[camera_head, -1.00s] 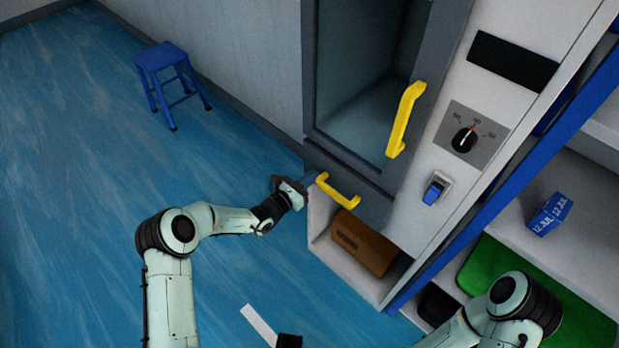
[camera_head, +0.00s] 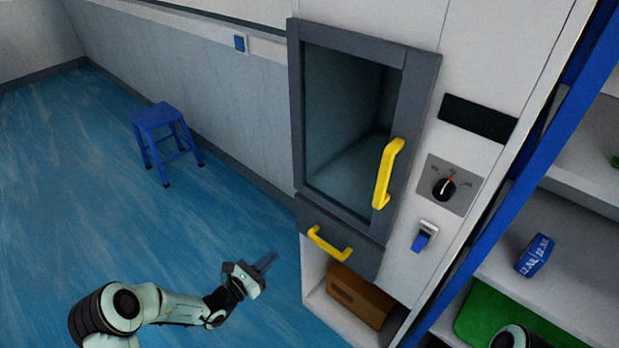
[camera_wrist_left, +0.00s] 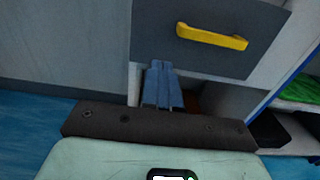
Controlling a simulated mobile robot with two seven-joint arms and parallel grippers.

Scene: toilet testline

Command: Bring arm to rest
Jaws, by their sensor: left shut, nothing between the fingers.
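My left arm comes in from the lower left of the head view. Its gripper (camera_head: 266,262) is shut and empty, held over the blue floor to the left of the cabinet's lower part. It is apart from the yellow drawer handle (camera_head: 329,244). In the left wrist view the two blue fingers (camera_wrist_left: 162,84) lie together, with the grey drawer front and its yellow handle (camera_wrist_left: 212,37) beyond them. Of my right arm only a dark and pale joint (camera_head: 514,338) shows at the bottom edge; its gripper is out of view.
A tall cabinet has a glass door with a yellow handle (camera_head: 388,173), a dial (camera_head: 444,188) and a blue switch (camera_head: 424,237). A brown box (camera_head: 360,296) sits in its bottom opening. Shelves with a blue box (camera_head: 535,255) stand right. A blue stool (camera_head: 158,120) stands on open floor.

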